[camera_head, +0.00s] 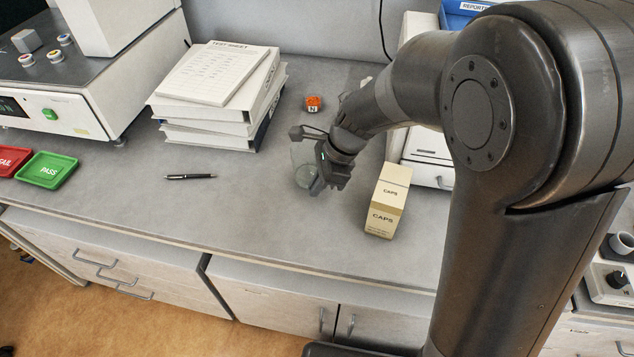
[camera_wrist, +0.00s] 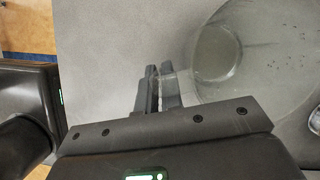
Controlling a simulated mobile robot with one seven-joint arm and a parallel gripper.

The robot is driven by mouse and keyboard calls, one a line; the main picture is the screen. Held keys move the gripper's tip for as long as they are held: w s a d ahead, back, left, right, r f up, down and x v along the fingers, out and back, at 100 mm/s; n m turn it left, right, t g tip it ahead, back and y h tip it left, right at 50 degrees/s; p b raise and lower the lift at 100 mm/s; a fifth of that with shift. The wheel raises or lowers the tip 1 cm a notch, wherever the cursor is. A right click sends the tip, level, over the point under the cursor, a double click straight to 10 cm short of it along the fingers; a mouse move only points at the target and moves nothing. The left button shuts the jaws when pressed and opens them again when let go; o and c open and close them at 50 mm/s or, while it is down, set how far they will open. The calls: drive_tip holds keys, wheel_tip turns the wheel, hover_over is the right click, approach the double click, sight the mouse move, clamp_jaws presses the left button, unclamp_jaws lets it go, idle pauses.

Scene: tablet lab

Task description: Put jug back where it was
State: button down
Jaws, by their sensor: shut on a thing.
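The clear glass jug (camera_head: 305,175) is at the middle of the grey counter, left of the CAPS carton, and appears upright. In the wrist view the jug (camera_wrist: 225,55) fills the upper right, and I look down into its round mouth. My gripper (camera_head: 322,175) is at the jug's right side, its fingers shut on part of it. In the wrist view the gripper's fingers (camera_wrist: 160,88) meet at the jug's left edge. I cannot tell whether the jug's base touches the counter.
A beige CAPS carton (camera_head: 387,203) stands close on the right. The counter front is clear.

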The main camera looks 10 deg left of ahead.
drive_tip(key=shift+f, duration=0.15)
drive_tip(key=c, duration=1.6)
unclamp_jaws()
drive_tip(key=v, duration=1.2)
drive_tip(key=s+d+r+n+t, duration=0.1)
drive_tip(key=s+d+n, duration=0.1)
drive_tip(key=d, duration=0.2)
drive_tip(key=s+d+r+n+t, duration=0.1)
drive_tip(key=s+d+r+n, duration=0.1)
drive_tip(key=d, duration=0.1)
drive_tip(key=s+d+r+n+t+h, duration=0.1)
drive_tip(key=s+d+r+n, duration=0.1)
drive_tip(key=d, duration=0.2)
drive_tip(key=shift+s+d+n, duration=0.2)
drive_tip(key=shift+d+n, duration=0.1)
drive_tip(key=shift+d, duration=0.05)
drive_tip(key=s+d+n+t+h, duration=0.1)
drive_tip(key=s+d+n, duration=0.1)
drive_tip(key=d, duration=0.1)
drive_tip(key=s+d+n+t+h, duration=0.1)
drive_tip(key=s+d+n, duration=0.2)
drive_tip(key=s+d+n+t+h, duration=0.1)
drive_tip(key=s+d+n, duration=0.1)
drive_tip(key=s+d, duration=0.1)
drive_tip(key=shift+s+r+t, duration=0.2)
drive_tip(key=shift+s+t, duration=0.05)
drive_tip(key=shift+t, duration=0.15)
